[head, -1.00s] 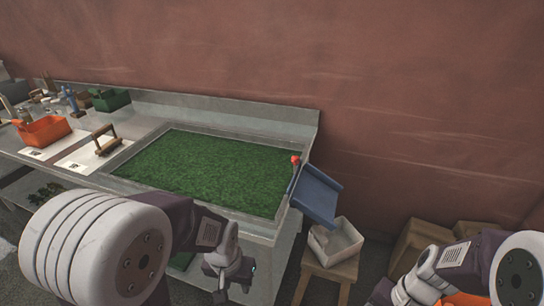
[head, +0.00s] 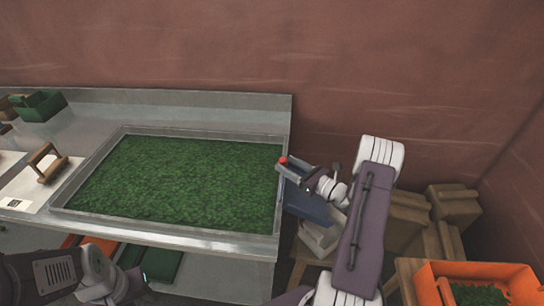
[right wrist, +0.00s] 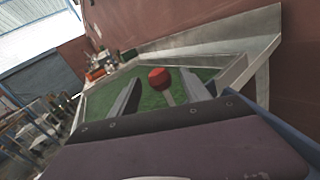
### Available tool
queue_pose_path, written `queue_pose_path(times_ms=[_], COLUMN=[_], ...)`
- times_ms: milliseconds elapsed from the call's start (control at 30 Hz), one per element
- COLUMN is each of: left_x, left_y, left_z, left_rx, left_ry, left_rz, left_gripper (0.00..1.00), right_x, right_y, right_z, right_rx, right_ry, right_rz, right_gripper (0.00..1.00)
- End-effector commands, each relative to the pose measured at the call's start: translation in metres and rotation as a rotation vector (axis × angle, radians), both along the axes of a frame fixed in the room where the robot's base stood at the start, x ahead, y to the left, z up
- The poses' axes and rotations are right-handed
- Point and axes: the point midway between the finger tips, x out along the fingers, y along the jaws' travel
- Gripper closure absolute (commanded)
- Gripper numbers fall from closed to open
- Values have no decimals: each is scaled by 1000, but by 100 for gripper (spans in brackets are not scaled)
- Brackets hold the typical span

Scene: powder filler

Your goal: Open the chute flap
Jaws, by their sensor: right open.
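The red knob (head: 283,160) tops a short lever at the right end of the green-filled tray, by the blue chute (head: 308,207). My right gripper (head: 292,171) is at the knob from the right. In the right wrist view the knob (right wrist: 158,77) and its pale stem show between the two spread fingers (right wrist: 160,88), with visible gaps on both sides. The flap itself is mostly hidden by my right gripper and arm. My left gripper (head: 132,284) is low at the table's front, and its jaws are unclear.
The metal tray of green material (head: 180,180) fills the table's right part. A pale bin (head: 320,240) stands under the chute. Cardboard boxes (head: 410,215) and an orange crate (head: 480,268) are on the right. A wooden-handled tool (head: 46,165) lies left.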

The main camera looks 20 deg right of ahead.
Motion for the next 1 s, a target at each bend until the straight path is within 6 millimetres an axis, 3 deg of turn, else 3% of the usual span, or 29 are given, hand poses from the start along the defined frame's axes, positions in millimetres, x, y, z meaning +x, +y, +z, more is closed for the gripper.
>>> queue_pose_path(times_ms=[233, 567, 800, 1000], left_x=[0, 0, 0, 0], left_y=[0, 0, 0, 0], left_z=[11, 11, 11, 11], left_rx=[0, 0, 0, 0], left_ry=[0, 0, 0, 0], left_rz=[0, 0, 0, 0], left_gripper=[64, 64, 64, 64], right_x=[39, 47, 47, 47], right_y=[20, 22, 22, 22], right_z=[2, 0, 0, 0], right_rx=[0, -1, -1, -1], right_ry=[0, 2, 2, 2], right_rz=[3, 1, 1, 1], right_gripper=[45, 45, 100, 100])
